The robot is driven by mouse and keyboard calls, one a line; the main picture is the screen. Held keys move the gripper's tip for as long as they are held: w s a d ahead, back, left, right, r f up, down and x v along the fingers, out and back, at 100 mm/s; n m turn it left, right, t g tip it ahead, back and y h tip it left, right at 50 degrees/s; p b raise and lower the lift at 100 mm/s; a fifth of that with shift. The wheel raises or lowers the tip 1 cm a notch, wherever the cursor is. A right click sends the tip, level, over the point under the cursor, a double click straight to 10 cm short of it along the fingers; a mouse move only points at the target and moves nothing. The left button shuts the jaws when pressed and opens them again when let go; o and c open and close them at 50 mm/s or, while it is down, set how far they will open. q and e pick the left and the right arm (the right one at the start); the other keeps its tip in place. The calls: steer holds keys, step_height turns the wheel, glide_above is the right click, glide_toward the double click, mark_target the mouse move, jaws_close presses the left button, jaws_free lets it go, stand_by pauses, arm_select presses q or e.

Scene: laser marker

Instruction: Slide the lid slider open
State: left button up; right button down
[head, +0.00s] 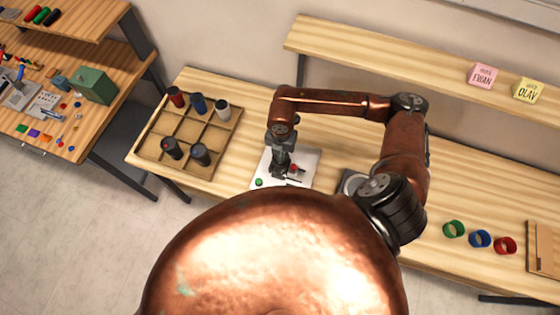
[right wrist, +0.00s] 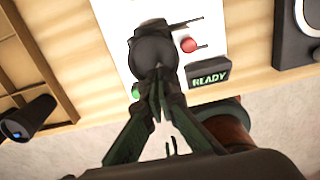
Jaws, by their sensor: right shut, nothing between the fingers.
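A white panel (head: 305,160) lies on the wooden table, with a green button (head: 258,182) and a red knob (head: 293,168). In the right wrist view the panel (right wrist: 115,20) also shows a dark READY display (right wrist: 209,75), the red knob (right wrist: 189,45) and the green button (right wrist: 136,90). A dark rounded part (right wrist: 153,48) with a thin dark bar sits on the panel; it may be the lid slider, but I cannot tell. My right gripper (head: 277,174) is shut and empty over the panel, its fingertips (right wrist: 159,78) at the near edge of that dark part. Contact is unclear. My left gripper is out of view.
A divided wooden tray (head: 207,152) with several dark, red, blue and white cylinders stands left of the panel. Green, blue and red rings (head: 480,239) lie at right. A shelf (head: 390,55) with two name blocks runs behind. My copper head or body part covers the front.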

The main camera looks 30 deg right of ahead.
steer(key=shift+w+f, duration=0.1)
steer(key=shift+f, duration=0.1)
steer(key=shift+f, duration=0.15)
steer(key=shift+f+b, duration=0.15)
steer(key=shift+b, duration=0.15)
steer(key=shift+f+b, duration=0.4)
steer(key=shift+f, duration=0.05)
steer(key=shift+d, duration=0.8)
stand_by(1.1)
steer(key=shift+r, duration=0.15)
step_height(320, 180, up, 7)
steer(key=p, duration=0.4)
stand_by(0.6)
steer(key=shift+a, duration=0.1)
stand_by(0.4)
